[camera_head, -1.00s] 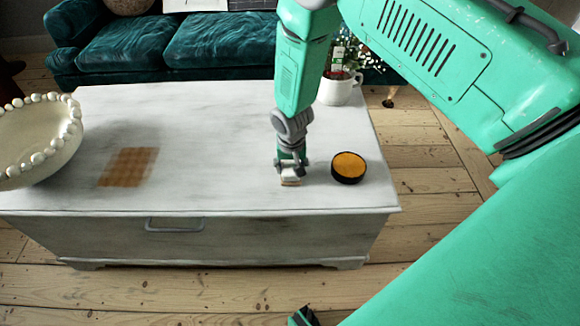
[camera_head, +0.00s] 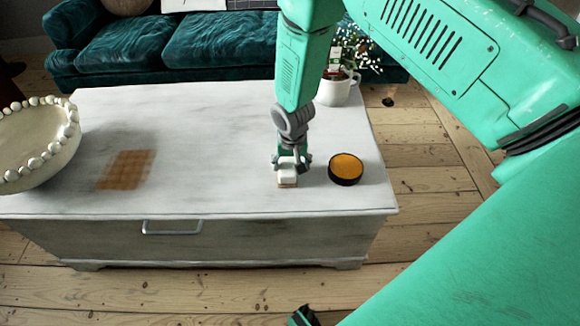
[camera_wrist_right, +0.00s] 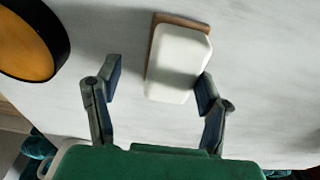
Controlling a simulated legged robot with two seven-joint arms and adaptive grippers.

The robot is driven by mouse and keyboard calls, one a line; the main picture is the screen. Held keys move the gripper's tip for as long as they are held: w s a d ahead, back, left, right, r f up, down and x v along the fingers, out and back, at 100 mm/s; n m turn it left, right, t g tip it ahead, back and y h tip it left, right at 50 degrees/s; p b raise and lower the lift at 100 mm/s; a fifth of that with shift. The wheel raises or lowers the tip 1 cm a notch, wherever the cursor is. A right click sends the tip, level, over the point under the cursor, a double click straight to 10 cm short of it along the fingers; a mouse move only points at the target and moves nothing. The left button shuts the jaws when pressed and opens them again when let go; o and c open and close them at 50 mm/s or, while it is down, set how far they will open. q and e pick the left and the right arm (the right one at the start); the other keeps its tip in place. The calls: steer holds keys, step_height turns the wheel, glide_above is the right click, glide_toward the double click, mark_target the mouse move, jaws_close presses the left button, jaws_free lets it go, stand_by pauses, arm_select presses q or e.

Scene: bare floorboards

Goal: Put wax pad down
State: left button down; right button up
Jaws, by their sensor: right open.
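The wax pad (camera_head: 287,176) is a small white block with a brown underside. It rests on the white chest top near the front edge, left of the round tin. In the right wrist view the pad (camera_wrist_right: 178,62) lies ahead of the fingers, with its right side close to or touching the right finger and a gap to the left finger. My right gripper (camera_head: 291,164) is open just above and behind the pad; in the wrist view the gripper (camera_wrist_right: 160,85) shows both fingers spread.
A round black tin of orange wax (camera_head: 346,169) stands right of the pad, also in the wrist view (camera_wrist_right: 24,48). A brown patch (camera_head: 127,169) marks the chest top (camera_head: 215,140). A beaded bowl (camera_head: 38,150) stands left; a flower mug (camera_head: 338,90) stands behind right.

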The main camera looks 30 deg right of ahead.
mark_target(290, 171)
step_height(290, 171, up, 10)
steer(key=s+a+p, duration=0.1)
steer(key=p, duration=0.2)
steer(key=s+a+f+n, duration=0.1)
steer(key=s+f+n, duration=0.2)
steer(key=s, duration=1.1)
steer(key=s+a+f+n, duration=0.1)
steer(key=s+f+n, duration=0.3)
steer(key=s, duration=1)
steer(key=shift+s+a+f+g+y, duration=0.25)
steer(key=shift+s+f+g+y, duration=0.15)
steer(key=shift+f, duration=0.2)
